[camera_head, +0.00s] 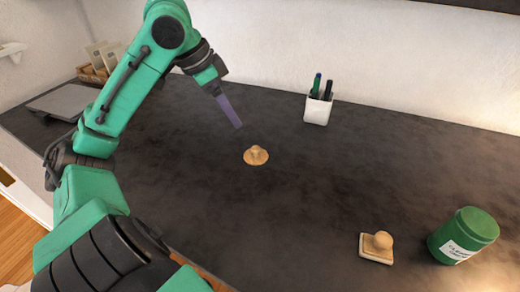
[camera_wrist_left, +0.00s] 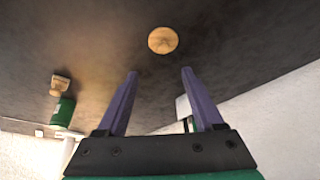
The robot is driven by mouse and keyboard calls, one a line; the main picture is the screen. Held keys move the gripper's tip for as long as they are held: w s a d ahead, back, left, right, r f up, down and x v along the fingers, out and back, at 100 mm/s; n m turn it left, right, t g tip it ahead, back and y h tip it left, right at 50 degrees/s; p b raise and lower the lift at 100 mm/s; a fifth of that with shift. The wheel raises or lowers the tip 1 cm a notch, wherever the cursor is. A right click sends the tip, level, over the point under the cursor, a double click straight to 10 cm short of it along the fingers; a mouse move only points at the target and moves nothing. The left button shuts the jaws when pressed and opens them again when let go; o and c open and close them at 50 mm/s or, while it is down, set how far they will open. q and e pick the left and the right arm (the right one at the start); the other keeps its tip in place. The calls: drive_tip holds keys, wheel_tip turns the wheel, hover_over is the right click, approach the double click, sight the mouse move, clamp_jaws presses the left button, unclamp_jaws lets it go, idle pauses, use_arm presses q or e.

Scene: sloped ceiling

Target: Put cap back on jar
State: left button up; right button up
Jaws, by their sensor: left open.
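A round wooden cap (camera_head: 256,156) with a small knob lies on the dark countertop near the middle. It also shows in the left wrist view (camera_wrist_left: 163,40), just beyond the fingertips. A green jar (camera_head: 463,236) with a white label stands upright at the right. Its top looks green, and I cannot tell whether it is open. The jar also shows at the left of the wrist view (camera_wrist_left: 63,112). My left gripper (camera_head: 238,125), with purple fingers, is open and empty. It hangs above the counter, behind and slightly left of the cap, apart from it. My right gripper is not in view.
A square-based wooden stamp-like piece (camera_head: 378,246) lies left of the jar. A white cup with pens (camera_head: 318,109) stands near the back wall. A grey flat panel (camera_head: 64,101) and a box of packets (camera_head: 95,66) are at the far left. The counter around the cap is clear.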

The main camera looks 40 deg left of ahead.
use_arm(q)
drive_tip(key=b, duration=0.1)
approach(256, 148)
drive_tip(key=shift+w+d+f, duration=0.1)
drive_tip(key=shift+d+f, duration=0.1)
drive_tip(key=shift+f, duration=0.4)
drive_tip(key=shift+d+f, duration=0.2)
drive_tip(key=shift+f, duration=0.45)
drive_tip(key=shift+w+d+f, duration=0.1)
drive_tip(key=shift+w+f, duration=0.1)
drive_tip(key=shift+f, duration=0.2)
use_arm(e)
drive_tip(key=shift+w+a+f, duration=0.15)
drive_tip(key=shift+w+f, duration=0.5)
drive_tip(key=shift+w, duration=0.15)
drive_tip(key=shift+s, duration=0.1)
use_arm(q)
drive_tip(key=x, duration=0.5)
drive_tip(key=shift+w+a+b, duration=0.25)
drive_tip(key=shift+w+b, duration=0.1)
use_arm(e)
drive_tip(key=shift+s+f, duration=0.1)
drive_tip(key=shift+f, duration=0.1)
use_arm(q)
clamp_jaws()
